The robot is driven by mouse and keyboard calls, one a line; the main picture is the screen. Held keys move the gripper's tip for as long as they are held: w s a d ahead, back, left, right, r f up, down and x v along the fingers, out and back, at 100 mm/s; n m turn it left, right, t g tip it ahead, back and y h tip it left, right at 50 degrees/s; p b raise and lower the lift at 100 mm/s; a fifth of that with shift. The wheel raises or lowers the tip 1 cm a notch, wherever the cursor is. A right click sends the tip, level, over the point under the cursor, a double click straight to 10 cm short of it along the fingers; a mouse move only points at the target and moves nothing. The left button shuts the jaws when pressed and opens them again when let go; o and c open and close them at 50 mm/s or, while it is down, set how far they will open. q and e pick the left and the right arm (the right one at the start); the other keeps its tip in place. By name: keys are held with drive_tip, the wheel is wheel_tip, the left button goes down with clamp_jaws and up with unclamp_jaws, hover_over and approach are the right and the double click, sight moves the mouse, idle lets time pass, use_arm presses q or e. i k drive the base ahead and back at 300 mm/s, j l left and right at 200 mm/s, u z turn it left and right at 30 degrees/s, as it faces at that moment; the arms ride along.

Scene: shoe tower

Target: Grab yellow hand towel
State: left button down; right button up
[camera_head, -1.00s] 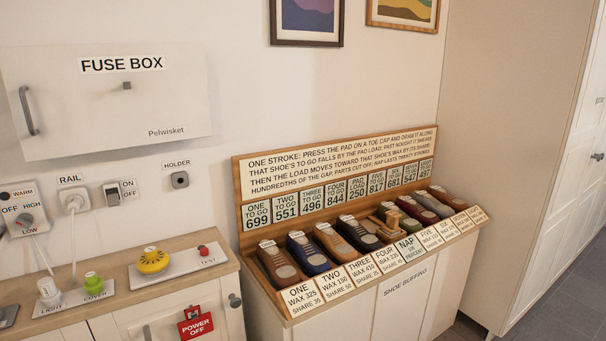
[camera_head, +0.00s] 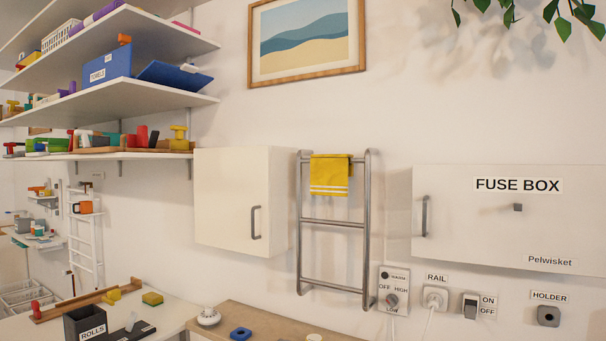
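The yellow hand towel (camera_head: 329,175) hangs folded over the top bar of a metal towel rail (camera_head: 369,225) on the wall, near the middle of the head view. It has pale stripes near its lower edge. Nothing covers it from the front. Neither of my grippers is in view.
A white wall cabinet (camera_head: 232,205) is left of the rail, and the fuse box (camera_head: 470,228) is to its right. A heat control panel (camera_head: 394,282) sits at the rail's lower right. A wooden counter (camera_head: 268,325) lies below. Loaded shelves (camera_head: 150,100) fill the upper left.

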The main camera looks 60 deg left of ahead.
sight(330, 173)
drive_tip(key=j+u, duration=0.1)
drive_tip(key=u, duration=1.5)
